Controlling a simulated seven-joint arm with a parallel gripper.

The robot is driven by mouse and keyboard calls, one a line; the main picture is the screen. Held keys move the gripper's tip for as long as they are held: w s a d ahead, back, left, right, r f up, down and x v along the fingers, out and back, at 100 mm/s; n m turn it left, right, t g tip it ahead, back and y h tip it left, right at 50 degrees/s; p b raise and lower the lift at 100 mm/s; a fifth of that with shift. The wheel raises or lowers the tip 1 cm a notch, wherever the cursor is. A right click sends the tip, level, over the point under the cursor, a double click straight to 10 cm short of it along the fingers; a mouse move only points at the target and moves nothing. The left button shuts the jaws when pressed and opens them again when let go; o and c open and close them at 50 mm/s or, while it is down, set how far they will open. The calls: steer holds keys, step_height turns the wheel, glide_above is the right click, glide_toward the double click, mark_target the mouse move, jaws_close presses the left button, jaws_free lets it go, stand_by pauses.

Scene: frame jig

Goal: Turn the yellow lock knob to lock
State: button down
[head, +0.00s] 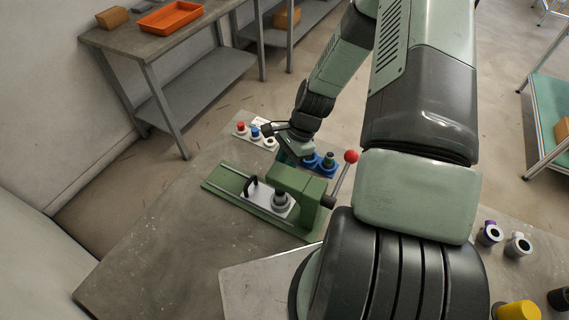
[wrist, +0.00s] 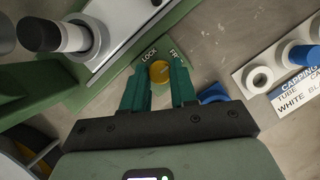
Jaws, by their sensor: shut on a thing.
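The yellow lock knob (wrist: 160,71) shows in the wrist view between the two green fingertips of my gripper (wrist: 160,75). My gripper is shut on it. The word LOCK is printed up and left of the knob, and a second word, partly covered by the right finger, is up and right. Which way the knob points is too small to tell. In the head view my gripper (head: 287,156) is at the far side of the green jig (head: 225,182), and the knob is hidden there.
A blue holder (head: 325,170) and a white labelled strip (wrist: 262,77) with coloured parts stand close by. The table's left front (head: 150,240) is clear.

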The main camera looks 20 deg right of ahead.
steer(key=n, duration=0.2)
steer(key=n+g+h, duration=0.1)
steer(key=n, duration=0.1)
steer(key=shift+w+a+n+g, duration=0.1)
steer(key=shift+w+n+g, duration=0.05)
steer(key=shift+n+g, duration=0.15)
steer(key=n+g+h, duration=0.1)
steer(key=n, duration=0.3)
steer(key=shift+w+a+n, duration=0.1)
steer(key=shift+n, duration=0.2)
steer(key=n+h, duration=0.1)
steer(key=n, duration=0.1)
steer(key=n+h, duration=0.1)
steer(key=n, duration=0.1)
steer(key=shift+a+g, duration=0.15)
steer(key=shift+g, duration=0.15)
steer(key=shift+a+n+h, duration=0.1)
steer(key=shift+n+h, duration=0.7)
steer(key=shift+n, duration=1.6)
steer(key=c, duration=0.9)
jaws_free()
